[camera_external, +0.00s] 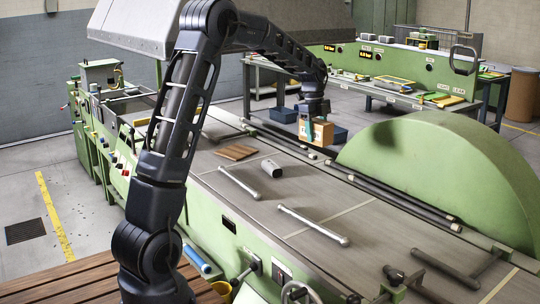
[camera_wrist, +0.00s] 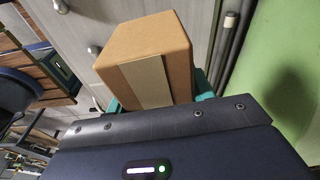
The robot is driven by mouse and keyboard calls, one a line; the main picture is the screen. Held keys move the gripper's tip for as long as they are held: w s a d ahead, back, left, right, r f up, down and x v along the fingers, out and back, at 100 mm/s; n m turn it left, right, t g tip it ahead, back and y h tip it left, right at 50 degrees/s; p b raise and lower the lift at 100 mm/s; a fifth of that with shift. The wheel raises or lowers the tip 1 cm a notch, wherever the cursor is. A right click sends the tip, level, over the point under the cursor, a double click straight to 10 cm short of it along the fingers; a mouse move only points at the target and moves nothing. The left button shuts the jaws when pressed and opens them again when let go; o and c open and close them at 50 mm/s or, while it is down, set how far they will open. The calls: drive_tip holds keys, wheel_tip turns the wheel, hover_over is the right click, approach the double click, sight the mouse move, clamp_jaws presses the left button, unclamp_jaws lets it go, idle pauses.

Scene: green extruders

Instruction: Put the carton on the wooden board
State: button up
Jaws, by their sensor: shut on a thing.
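The carton (camera_external: 323,133) is a small brown box with a paler strip. It also shows large in the wrist view (camera_wrist: 178,50). My gripper (camera_external: 313,126) is shut on it, and teal fingers show at its sides. The carton is held up over the far side of the grey machine bed, near the large green dome. The wooden board (camera_external: 237,152) is a flat brown square on the machine bed, left of and nearer than the carton. Its top looks bare. The carton hides the far part of the fingers in the wrist view.
A grey cylindrical object (camera_external: 271,168) lies on the bed right of the board. Metal bar handles (camera_external: 312,224) and (camera_external: 240,184) stand nearer. The green dome (camera_external: 435,165) rises at the right. Dark rails (camera_external: 385,190) run along the far edge.

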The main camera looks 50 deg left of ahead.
drive_tip(key=w+a+f+n+t, duration=0.1)
drive_tip(key=w+a+f+n, duration=0.5)
drive_tip(key=w+a+n, duration=0.55)
drive_tip(key=n+y, duration=0.2)
drive_tip(key=n, duration=0.3)
hover_over(242, 152)
drive_tip(key=shift+t, duration=0.3)
drive_tip(key=f, duration=0.6)
drive_tip(key=shift+s+d+f, duration=0.1)
drive_tip(key=shift+s+d, duration=0.1)
drive_tip(key=shift+s, duration=0.2)
drive_tip(key=shift+f, duration=2.5)
drive_tip(key=shift+f, duration=0.1)
drive_tip(key=o, duration=1.2)
